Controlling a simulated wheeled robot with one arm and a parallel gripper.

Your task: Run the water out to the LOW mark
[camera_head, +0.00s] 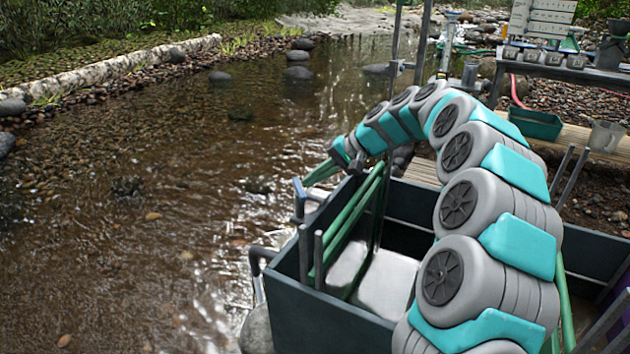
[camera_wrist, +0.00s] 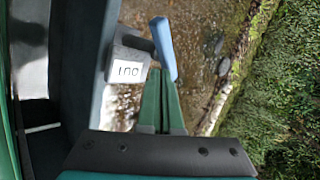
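A dark tank (camera_head: 330,322) stands at the creek's edge. A blue lever (camera_head: 299,186) stands at its left rim; it also shows in the wrist view (camera_wrist: 162,45). Beside it in the wrist view is a grey block (camera_wrist: 128,70) with lettering that reads upside down as OUT. My gripper (camera_head: 312,180) reaches over the tank's rim close to the lever. In the wrist view its green fingers (camera_wrist: 163,85) look together, tips at the lever's lower end; I cannot tell whether they touch it. I cannot make out a LOW mark or the water level in the tank.
Green bars (camera_head: 350,220) lean inside the tank, near pale panels (camera_head: 385,285). A dark curved pipe (camera_head: 259,258) is outside its left wall. A bench (camera_head: 570,70) with several small items, a green tray (camera_head: 535,124) and a clear jug (camera_head: 606,136) are at right. The creek lies left.

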